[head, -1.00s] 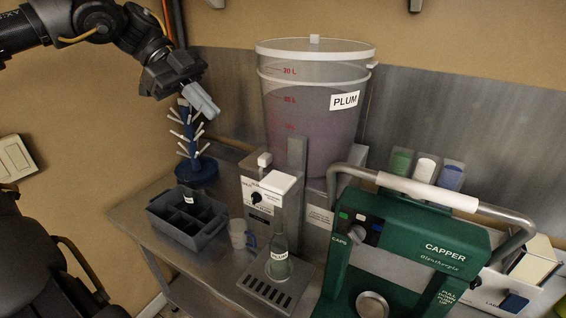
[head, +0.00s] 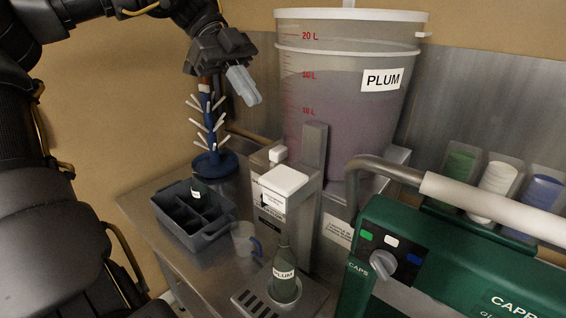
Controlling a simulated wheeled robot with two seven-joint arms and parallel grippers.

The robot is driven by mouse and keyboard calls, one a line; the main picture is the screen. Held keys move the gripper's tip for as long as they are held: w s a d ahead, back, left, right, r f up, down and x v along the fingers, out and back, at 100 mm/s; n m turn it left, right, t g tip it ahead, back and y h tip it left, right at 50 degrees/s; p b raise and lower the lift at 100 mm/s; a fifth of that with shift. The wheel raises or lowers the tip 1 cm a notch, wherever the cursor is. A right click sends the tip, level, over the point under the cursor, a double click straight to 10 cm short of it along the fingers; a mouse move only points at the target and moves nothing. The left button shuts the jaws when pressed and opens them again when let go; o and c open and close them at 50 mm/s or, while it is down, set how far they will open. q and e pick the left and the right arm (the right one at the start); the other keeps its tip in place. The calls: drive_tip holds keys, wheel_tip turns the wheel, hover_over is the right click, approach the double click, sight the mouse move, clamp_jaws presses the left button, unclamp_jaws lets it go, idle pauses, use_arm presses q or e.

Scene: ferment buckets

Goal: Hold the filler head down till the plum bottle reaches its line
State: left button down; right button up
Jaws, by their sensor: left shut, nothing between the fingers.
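The plum bottle (head: 285,275), dark green with a white PLUM label, stands upright on the drip tray (head: 262,307) under the filler. Its liquid level and line are too small to tell. The filler head (head: 284,181), a white block on a grey metal housing, sits above the bottle. The clear PLUM bucket (head: 338,125) stands behind it, holding purple liquid. My left gripper (head: 245,86) is shut and empty, high in front of the bucket's left side, above and left of the filler head and apart from it. My right gripper is not in view.
A grey divided crate (head: 219,231) with one bottle stands left of the filler, beside a clear jug (head: 243,238). A blue drying tree (head: 215,163) stands behind. The green capper (head: 455,265) with its bar handle (head: 490,206) fills the right.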

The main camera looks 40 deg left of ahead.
use_arm(q)
drive_tip(key=p, duration=0.3)
hover_over(291, 179)
drive_tip(key=a, duration=0.3)
drive_tip(key=f, duration=0.7)
drive_tip(key=shift+s+d, duration=0.1)
drive_tip(key=shift+d, duration=0.1)
wheel_tip(291, 179, down, 2)
drive_tip(key=shift+f+p, duration=0.1)
drive_tip(key=shift+p, duration=0.2)
drive_tip(key=shift+a+f, duration=0.1)
drive_tip(key=shift+f, duration=0.7)
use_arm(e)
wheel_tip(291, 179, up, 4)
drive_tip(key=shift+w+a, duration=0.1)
